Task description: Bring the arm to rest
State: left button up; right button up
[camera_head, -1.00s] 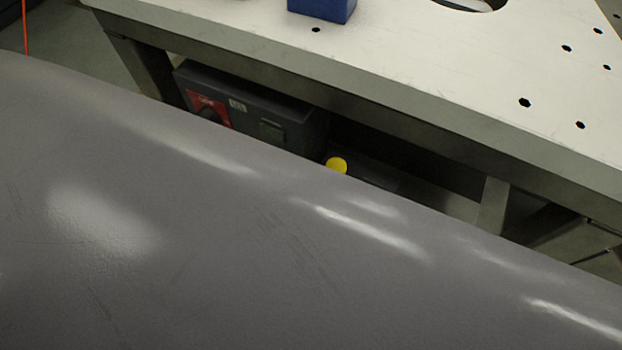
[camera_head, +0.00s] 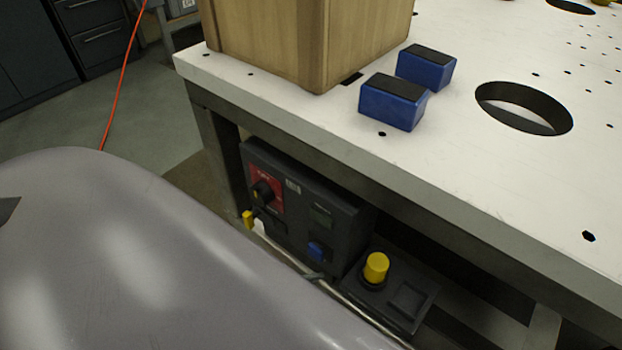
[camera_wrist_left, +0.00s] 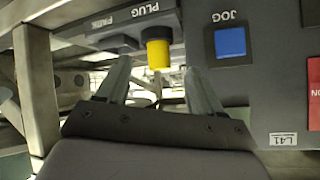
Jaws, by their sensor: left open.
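My left gripper (camera_wrist_left: 157,70) shows in the left wrist view with its two fingers spread and nothing held. A yellow cylindrical plug (camera_wrist_left: 158,50) appears between the fingertips in that picture, beyond them, under the word PLUG. In the head view the yellow plug (camera_head: 376,265) stands upright in a dark block under the table. There, a large smooth grey surface, apparently my own arm, fills the lower left, and I cannot make out the gripper fingers. My right gripper is in neither view.
A dark control box (camera_head: 300,205) with a red-plated knob and blue JOG button (camera_wrist_left: 230,41) is under the white table (camera_head: 480,185). A wooden box (camera_head: 300,45) and two blue blocks (camera_head: 393,101) (camera_head: 426,68) stand on top. A pale rail (camera_head: 345,300) runs before the control box.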

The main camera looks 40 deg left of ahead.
pick_arm(q)
jog(key=n, duration=0.1)
jog(key=a+n, duration=0.1)
jog(key=s+n, duration=0.1)
jog(key=n, duration=0.1)
jog(key=shift+a, duration=0.25)
